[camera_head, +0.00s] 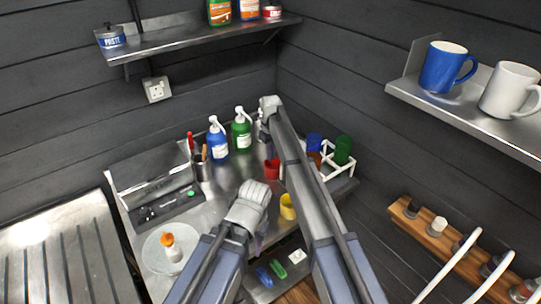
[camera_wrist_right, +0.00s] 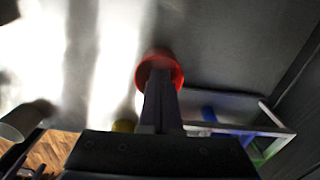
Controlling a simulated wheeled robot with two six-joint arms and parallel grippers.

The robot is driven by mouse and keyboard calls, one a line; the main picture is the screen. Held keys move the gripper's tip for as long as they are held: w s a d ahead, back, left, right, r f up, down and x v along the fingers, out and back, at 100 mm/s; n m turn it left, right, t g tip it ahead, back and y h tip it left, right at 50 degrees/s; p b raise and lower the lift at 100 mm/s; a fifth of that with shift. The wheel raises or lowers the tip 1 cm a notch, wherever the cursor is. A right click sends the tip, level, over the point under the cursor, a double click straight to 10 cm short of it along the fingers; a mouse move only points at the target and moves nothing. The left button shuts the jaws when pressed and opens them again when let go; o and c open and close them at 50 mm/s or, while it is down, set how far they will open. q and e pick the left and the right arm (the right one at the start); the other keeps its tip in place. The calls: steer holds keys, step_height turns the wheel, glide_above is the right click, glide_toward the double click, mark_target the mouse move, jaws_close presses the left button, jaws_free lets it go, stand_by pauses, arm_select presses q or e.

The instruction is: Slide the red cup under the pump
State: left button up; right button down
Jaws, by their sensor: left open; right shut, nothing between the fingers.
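The red cup (camera_head: 272,169) stands on the metal worktop, partly hidden by my right arm in the head view. In the right wrist view the red cup (camera_wrist_right: 160,54) is just beyond the shut, empty fingers of my right gripper (camera_wrist_right: 160,82), which cover part of it; I cannot tell whether they touch. A blue pump bottle (camera_head: 217,140) and a green pump bottle (camera_head: 241,132) stand at the back. A third, pale bottle (camera_head: 261,128) is partly hidden by my right arm. My left gripper (camera_head: 256,232) is open, lower and nearer than the red cup.
A yellow cup (camera_head: 288,208) stands in front of the red one. A white rack (camera_head: 338,172) with blue and green cups is at right. Mugs stand on the right shelf (camera_head: 460,118).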

mark_target(270, 166)
step_height(270, 166, down, 7)
steer(key=b, duration=0.5)
steer(key=shift+r+b, duration=0.1)
steer(key=shift+b, duration=0.25)
